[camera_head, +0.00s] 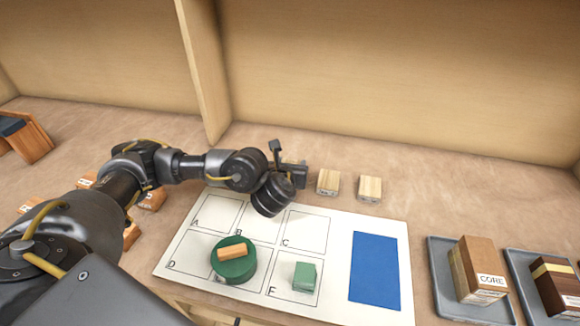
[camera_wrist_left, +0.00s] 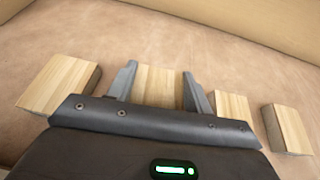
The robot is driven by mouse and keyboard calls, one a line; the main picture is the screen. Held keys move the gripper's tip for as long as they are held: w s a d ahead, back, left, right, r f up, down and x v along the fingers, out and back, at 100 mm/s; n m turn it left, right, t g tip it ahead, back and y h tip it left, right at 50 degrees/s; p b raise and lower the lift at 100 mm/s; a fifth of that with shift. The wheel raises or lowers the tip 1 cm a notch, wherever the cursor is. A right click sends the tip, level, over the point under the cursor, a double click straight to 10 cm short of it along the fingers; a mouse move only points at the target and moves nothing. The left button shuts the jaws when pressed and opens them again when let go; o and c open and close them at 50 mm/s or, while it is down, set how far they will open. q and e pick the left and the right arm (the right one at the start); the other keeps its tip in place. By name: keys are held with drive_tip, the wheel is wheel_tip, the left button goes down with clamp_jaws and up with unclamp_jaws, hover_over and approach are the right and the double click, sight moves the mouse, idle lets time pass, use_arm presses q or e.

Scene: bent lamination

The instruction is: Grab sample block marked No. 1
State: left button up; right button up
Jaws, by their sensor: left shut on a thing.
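My left gripper (camera_head: 293,176) is at the back of the table, above the white sheet's far edge. In the left wrist view its two fingers (camera_wrist_left: 159,88) are closed on the sides of a pale wooden block (camera_wrist_left: 158,84). Two similar wooden blocks stand to its right, a nearer one (camera_head: 328,182) and a farther one (camera_head: 370,188). Another wooden block (camera_wrist_left: 60,84) lies to the left in the wrist view; my arm hides it in the head view. The marks on the blocks are too small to read, so I cannot tell which is No. 1. My right gripper is not in view.
A white sheet (camera_head: 340,222) with lettered cells lies in front, with a green disc (camera_head: 236,272) under an orange block, a green block (camera_head: 304,276) and a blue patch (camera_head: 375,268). Grey trays (camera_head: 440,265) with blocks stand at right. A wooden wall (camera_head: 400,80) closes the back.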

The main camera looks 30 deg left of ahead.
use_arm(q)
drive_tip(key=s+d+r+p, duration=0.3)
drive_tip(key=s+r+p, duration=0.7)
drive_tip(key=s, duration=0.3)
drive_tip(key=shift+s+d+r, duration=0.25)
drive_tip(key=shift+d+r, duration=0.15)
drive_tip(key=shift+r, duration=0.25)
